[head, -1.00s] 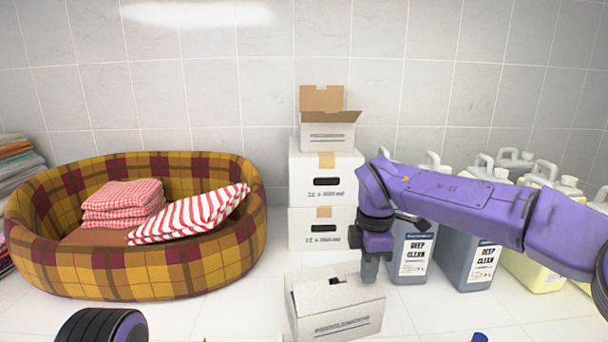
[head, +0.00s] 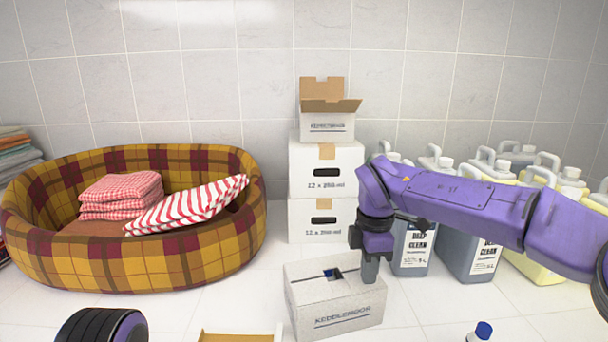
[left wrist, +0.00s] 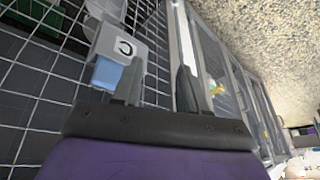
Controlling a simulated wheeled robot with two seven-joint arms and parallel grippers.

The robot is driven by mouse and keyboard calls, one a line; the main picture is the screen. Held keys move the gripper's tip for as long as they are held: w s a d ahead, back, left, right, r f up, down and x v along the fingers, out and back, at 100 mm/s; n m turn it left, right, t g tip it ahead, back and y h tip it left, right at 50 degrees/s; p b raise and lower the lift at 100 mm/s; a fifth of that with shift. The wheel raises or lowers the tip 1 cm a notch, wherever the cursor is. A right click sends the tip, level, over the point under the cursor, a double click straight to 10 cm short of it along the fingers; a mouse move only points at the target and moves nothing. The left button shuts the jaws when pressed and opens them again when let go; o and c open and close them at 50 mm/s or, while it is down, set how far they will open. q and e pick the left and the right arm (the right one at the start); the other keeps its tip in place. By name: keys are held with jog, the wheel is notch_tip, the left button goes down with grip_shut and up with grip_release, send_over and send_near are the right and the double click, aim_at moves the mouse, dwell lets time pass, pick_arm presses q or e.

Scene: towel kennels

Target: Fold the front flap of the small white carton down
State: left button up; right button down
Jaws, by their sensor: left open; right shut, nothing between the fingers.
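A small white carton (head: 335,308) with dark lettering stands on the floor in front of me in the head view. Its top looks mostly covered, with a dark gap near the middle where something blue shows. My right gripper (head: 370,270) is shut and empty, pointing down at the right end of the carton's top; it looks to be touching, but I cannot be sure. Another white carton (head: 327,127) stands on a stack behind, with brown-lined flaps raised. My left gripper (left wrist: 160,83) is open and empty in the left wrist view.
Two larger white boxes (head: 324,220) form the stack. Several jugs (head: 412,249) stand behind my right arm. A plaid pet bed (head: 130,262) with folded red-and-white towels (head: 120,190) is at left. A blue-capped bottle (head: 483,330) and brown cardboard (head: 240,337) show at the bottom edge.

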notch_tip(320, 180, up, 8)
jog(key=p, duration=0.5)
jog(key=shift+f, duration=0.1)
